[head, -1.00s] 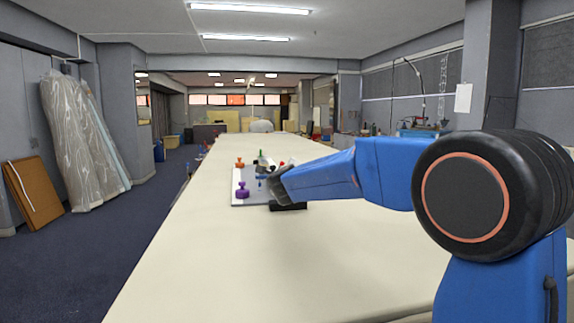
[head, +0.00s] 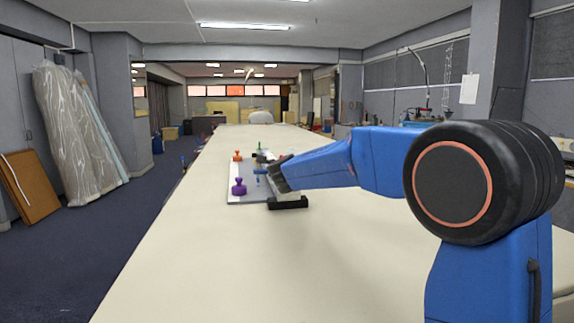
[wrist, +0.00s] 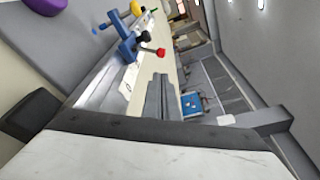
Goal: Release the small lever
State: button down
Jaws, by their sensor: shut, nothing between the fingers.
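A pale board (head: 234,196) lies on the table with clamp-like fixtures on it. The wrist view shows a blue fixture (wrist: 127,47) with a red-tipped lever (wrist: 160,51) and a black knob (wrist: 145,35). I cannot tell for sure which part is the small lever. In the head view a blue piece (head: 259,170) shows just left of my gripper (head: 271,167). My gripper is shut and empty, low over the board's right side. Its fingers (wrist: 162,98) point past the red tip, apart from it in the wrist picture. My gripper hides part of the board in the head view.
A purple knobbed piece (head: 239,187) and an orange one (head: 237,156) stand on the board's left side. The cloth table (head: 215,260) is clear in front and beyond.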

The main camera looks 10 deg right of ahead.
aim_at(281, 156)
jog(key=x, duration=0.8)
jog(key=shift+w+d, duration=0.1)
jog(key=shift+w, duration=0.15)
jog(key=shift+a+r+n, duration=0.2)
jog(key=shift+a+n, duration=0.05)
jog(key=shift+n, duration=0.25)
jog(key=shift+a+r+n+t, duration=0.25)
jog(key=shift+a+n+t, duration=0.1)
jog(key=shift+n, duration=0.35)
jog(key=shift+a+r+n+t+h, duration=0.35)
jog(key=shift+a+n, duration=0.3)
jog(key=shift+n, duration=0.55)
jog(key=n, duration=0.1)
jog(key=a+n, duration=0.1)
jog(key=n, duration=0.1)
jog(key=a+n, duration=0.1)
jog(key=shift+a+r+n+t, duration=0.2)
jog(key=shift+r+n+t, duration=0.05)
jog(key=shift+n+t, duration=0.15)
